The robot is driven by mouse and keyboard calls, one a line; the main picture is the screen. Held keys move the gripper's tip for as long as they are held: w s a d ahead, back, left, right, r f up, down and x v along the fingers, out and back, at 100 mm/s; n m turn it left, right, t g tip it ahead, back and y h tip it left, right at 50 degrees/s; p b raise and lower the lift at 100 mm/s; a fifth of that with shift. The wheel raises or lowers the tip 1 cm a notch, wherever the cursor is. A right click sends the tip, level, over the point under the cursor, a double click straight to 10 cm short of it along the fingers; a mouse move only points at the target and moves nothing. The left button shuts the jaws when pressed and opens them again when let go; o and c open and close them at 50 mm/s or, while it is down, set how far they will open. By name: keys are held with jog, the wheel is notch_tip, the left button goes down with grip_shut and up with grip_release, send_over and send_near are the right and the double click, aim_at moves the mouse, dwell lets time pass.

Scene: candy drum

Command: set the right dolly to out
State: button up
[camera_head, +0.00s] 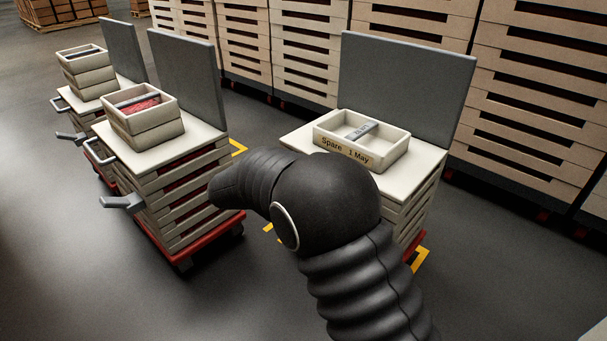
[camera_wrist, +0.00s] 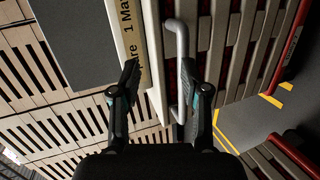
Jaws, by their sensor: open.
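The right dolly (camera_head: 430,195) is a stack of slatted crates with a pale top, a grey upright panel and a red base. An open tray labelled "Spare 1 May" (camera_head: 388,157) sits on it. My arm hides its front side in the head view. In the wrist view, a pale grey bar handle (camera_wrist: 182,50) stands out from its front. My gripper (camera_wrist: 158,75) is open, with the handle between its fingers in the picture, closer to the right finger. I cannot tell whether they touch. The head view does not show the fingers.
Two more dollies stand on the left, the nearer one (camera_head: 185,195) and the farther one (camera_head: 65,108). Each has a bar handle and a grey lever (camera_head: 122,202) at its front. Tall crate stacks (camera_head: 545,90) line the back. Yellow floor marks (camera_head: 419,259) show by the right dolly.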

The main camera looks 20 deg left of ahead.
jog(key=s+a+f+n+t+y, duration=0.15)
jog(key=a+f, duration=0.25)
jog(key=a, duration=0.5)
jog(key=shift+t, duration=0.45)
jog(key=x, duration=0.9)
jog(key=p+x, duration=0.1)
jog(key=x, duration=0.3)
jog(key=shift+w+d, duration=0.2)
jog(key=shift+d, duration=0.2)
jog(key=shift+c, duration=0.2)
grip_shut()
